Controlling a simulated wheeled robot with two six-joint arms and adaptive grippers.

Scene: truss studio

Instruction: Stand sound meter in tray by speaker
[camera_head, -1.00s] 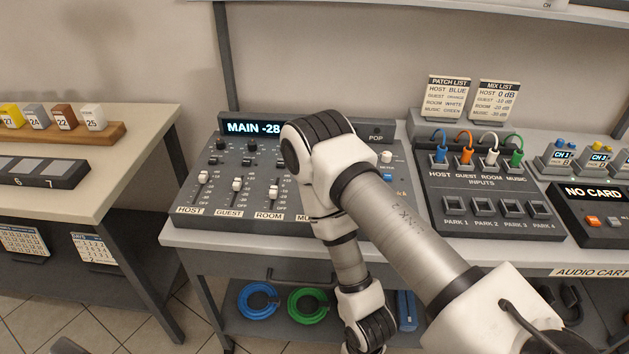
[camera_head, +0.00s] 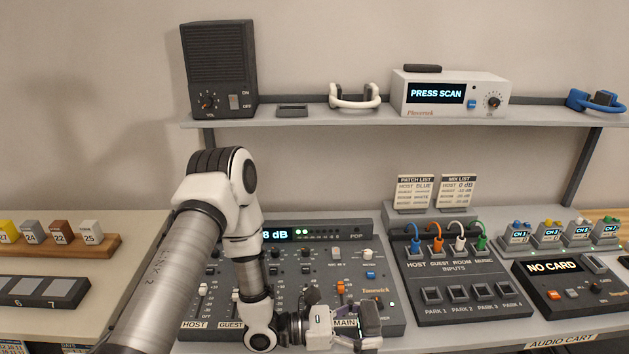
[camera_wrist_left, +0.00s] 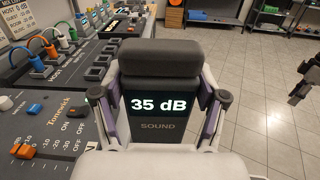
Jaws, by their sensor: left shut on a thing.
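The sound meter (camera_wrist_left: 158,125) is dark, with a rounded black top and a screen reading 35 dB. In the left wrist view it sits between the two fingers of my left gripper (camera_wrist_left: 158,98), which is shut on it. In the head view my left gripper (camera_head: 358,324) is low, over the mixer's front edge, with the dark meter (camera_head: 370,317) at its tip. The small dark tray (camera_head: 292,111) lies on the upper shelf, just right of the black speaker (camera_head: 219,70), and looks empty. A dark jointed shape at the left wrist view's right edge may be my right gripper (camera_wrist_left: 304,76).
The shelf (camera_head: 320,119) also holds white headphones (camera_head: 354,97), a white PRESS SCAN unit (camera_head: 450,93) and blue headphones (camera_head: 598,101). The mixer (camera_head: 320,270) and patch panel (camera_head: 460,270) are below. Card stands (camera_head: 437,190) rise behind the panel. Air in front of the shelf is clear.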

